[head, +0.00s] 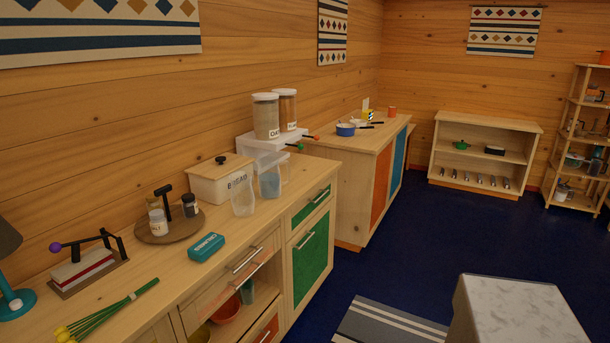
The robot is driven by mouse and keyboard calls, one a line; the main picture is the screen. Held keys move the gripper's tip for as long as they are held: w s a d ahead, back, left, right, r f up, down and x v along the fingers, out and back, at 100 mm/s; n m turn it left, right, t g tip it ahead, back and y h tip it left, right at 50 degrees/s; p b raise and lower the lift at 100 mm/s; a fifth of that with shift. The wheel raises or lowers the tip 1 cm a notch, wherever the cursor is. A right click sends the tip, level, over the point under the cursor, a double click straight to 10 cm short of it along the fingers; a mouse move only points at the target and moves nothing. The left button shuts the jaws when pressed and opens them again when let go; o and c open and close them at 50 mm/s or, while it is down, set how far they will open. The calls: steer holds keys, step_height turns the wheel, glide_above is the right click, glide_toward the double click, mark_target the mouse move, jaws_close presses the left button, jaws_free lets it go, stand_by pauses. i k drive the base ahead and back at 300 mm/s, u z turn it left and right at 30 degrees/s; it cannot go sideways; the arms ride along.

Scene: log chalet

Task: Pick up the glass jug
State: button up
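A clear glass vessel (242,197), which looks like the glass jug, stands upright near the front edge of the long wooden counter (130,268), in front of the bread box (220,178). A second see-through vessel (270,182) with a bluish tint stands just to its right, in front of the white dispenser stand (265,148). The two are close together. At this size I cannot tell for sure which one is the jug, or see a handle clearly. My gripper is not in view.
Two lidded canisters (266,118) stand on the dispenser. A round board with shakers (170,230), a teal tin (206,247) and yellow flowers (105,310) share the counter. A marble-topped block (520,310) stands at lower right.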

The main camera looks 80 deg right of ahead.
mark_target(269, 182)
steer(key=z, duration=0.3)
steer(key=k, duration=0.25)
steer(key=z, duration=2)
steer(key=k, duration=0.65)
steer(key=u, duration=0.1)
steer(key=i, duration=0.65)
